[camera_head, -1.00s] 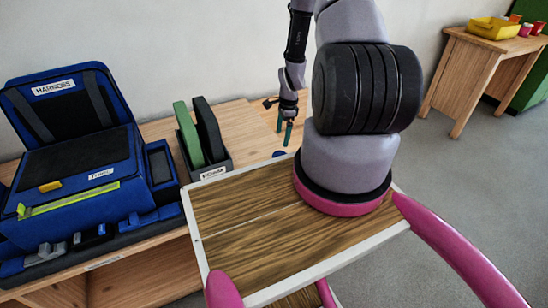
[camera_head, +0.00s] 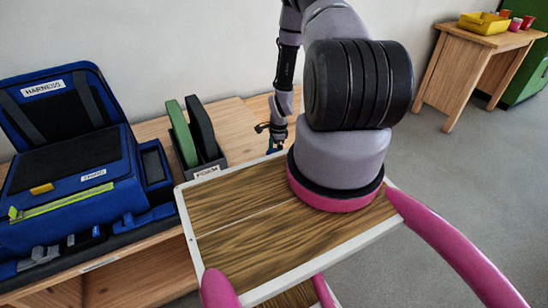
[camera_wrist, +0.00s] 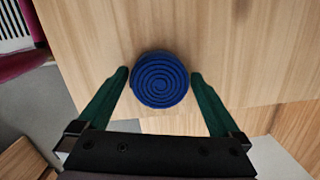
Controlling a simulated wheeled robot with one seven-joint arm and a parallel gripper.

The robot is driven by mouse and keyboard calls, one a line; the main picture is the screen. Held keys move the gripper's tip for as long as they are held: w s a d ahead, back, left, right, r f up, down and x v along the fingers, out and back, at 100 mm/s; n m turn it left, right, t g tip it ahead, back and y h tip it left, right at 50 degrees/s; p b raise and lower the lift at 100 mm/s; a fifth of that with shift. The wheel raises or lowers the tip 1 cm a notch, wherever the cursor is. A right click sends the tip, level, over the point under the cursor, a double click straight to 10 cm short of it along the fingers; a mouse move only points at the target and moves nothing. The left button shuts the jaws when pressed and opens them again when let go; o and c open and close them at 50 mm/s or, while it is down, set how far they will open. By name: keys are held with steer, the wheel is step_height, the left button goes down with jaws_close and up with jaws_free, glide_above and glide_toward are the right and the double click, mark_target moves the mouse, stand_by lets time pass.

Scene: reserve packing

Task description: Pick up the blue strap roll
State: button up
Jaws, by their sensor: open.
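The blue strap roll (camera_wrist: 160,80) lies on the wooden table top in the wrist view, its spiral face toward the camera. My gripper (camera_wrist: 161,78) is open, with one green finger at the left of the roll and one at the right. There is a small gap on each side. In the head view my gripper (camera_head: 275,149) is low over the bench behind my tray, and the roll is mostly hidden there by the tray edge and the gripper.
A blue harness case (camera_head: 70,150) stands open on the bench at left. A grey foam holder (camera_head: 207,165) with a green and a dark slab stands left of my gripper. A second table (camera_head: 480,50) with a yellow bin (camera_head: 484,23) is at far right. Bench edges show in the wrist view.

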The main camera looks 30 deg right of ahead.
steer(key=c, duration=1.4)
